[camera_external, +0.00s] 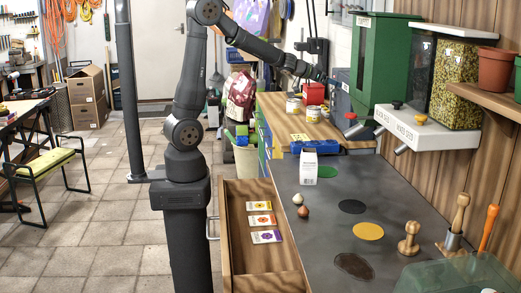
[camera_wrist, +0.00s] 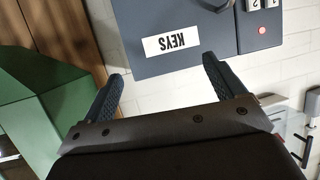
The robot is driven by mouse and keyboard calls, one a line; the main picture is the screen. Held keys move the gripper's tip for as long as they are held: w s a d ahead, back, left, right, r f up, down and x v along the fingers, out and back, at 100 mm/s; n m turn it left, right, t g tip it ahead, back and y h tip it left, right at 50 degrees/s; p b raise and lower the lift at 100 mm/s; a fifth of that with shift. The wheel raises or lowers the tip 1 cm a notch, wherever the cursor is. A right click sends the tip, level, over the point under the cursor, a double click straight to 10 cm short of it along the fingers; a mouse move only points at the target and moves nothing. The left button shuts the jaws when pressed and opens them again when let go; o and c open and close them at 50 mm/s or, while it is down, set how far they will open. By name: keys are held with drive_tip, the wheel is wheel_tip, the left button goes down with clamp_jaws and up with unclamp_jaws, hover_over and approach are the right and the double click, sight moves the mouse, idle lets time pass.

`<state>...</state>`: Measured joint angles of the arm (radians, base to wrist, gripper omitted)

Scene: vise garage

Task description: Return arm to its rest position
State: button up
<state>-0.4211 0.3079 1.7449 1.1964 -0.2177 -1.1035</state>
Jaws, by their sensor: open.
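My gripper (camera_external: 333,82) is at the end of my raised arm, which reaches over the back of the workbench beside the green cabinet. In the wrist view my gripper (camera_wrist: 162,80) has its two dark fingers spread wide apart with nothing between them. Beyond the fingers is a dark grey box labelled KEYS (camera_wrist: 180,42), which appears upside down there. I cannot tell the exact gap between the fingers and the box.
The green cabinet (camera_external: 377,55) and the seed dispenser (camera_external: 455,85) stand close to my gripper. The drawer (camera_external: 235,262) is open with several seed packets inside. A white carton (camera_external: 308,167) and two bulbs stand on the workbench (camera_external: 320,220).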

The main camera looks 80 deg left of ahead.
drive_tip(key=s+d+m+h, duration=0.1)
drive_tip(key=s+d, duration=0.1)
drive_tip(key=d, duration=1.3)
drive_tip(key=shift+s+f+m+h, duration=0.3)
drive_tip(key=shift+s+f+h, duration=0.1)
drive_tip(key=shift+d, duration=0.1)
drive_tip(key=shift+o, duration=1.3)
